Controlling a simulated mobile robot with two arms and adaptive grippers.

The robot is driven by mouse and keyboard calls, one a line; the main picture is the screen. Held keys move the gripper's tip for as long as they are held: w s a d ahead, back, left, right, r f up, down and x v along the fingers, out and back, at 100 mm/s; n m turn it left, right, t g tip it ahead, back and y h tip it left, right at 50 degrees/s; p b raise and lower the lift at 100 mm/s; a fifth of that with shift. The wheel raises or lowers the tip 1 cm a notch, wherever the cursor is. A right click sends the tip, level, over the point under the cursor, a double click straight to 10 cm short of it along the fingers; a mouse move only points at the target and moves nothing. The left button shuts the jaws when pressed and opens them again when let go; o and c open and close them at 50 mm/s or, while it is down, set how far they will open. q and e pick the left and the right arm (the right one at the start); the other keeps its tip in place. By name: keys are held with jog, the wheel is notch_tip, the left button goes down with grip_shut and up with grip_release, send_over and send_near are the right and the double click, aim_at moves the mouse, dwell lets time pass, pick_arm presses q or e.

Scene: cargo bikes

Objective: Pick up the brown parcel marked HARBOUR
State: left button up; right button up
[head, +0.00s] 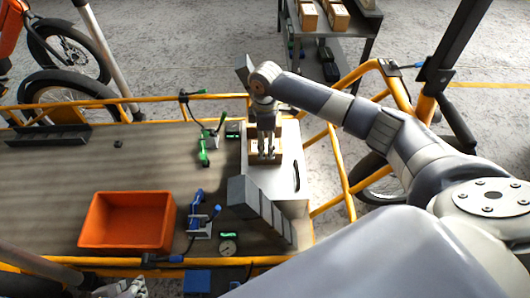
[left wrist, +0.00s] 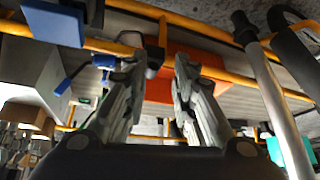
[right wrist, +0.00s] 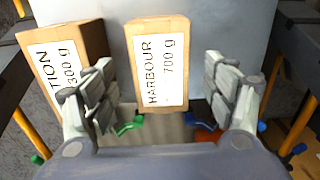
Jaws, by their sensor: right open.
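The brown parcel marked HARBOUR, 700 g (right wrist: 145,30), stands in the right wrist view with its white label facing the camera. A second brown parcel, its label ending in TION, 300 g (right wrist: 88,38), stands close to its left. My right gripper (right wrist: 156,82) is open, with one finger on each side of the HARBOUR parcel in the picture; I cannot tell whether it touches. In the head view, my right gripper (head: 267,155) points down over the parcels on a pale plate (head: 289,182). My left gripper (left wrist: 155,68) is open and empty.
An orange bin (head: 128,222) stands on the cargo deck (head: 70,165). Green (head: 204,150) and blue (head: 196,212) clamps stand near the plate. Orange rails surround the deck. A shelf (head: 335,45) with boxes is behind.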

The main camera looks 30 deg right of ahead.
notch_tip(320, 180, down, 4)
jog(key=shift+r+b, duration=0.15)
jog(key=shift+b, duration=0.5)
jog(key=c, duration=1.6)
pick_arm(q)
jog(key=w+d+r+t+h, duration=0.1)
jog(key=w+d+r+t, duration=0.1)
jog(key=w+r+t, duration=0.2)
jog(key=w, duration=0.3)
jog(key=shift+w+d+r, duration=0.2)
jog(key=shift+w+d, duration=0.1)
jog(key=shift+w, duration=0.1)
pick_arm(e)
jog(key=shift+a, duration=0.1)
jog(key=shift+c, duration=0.6)
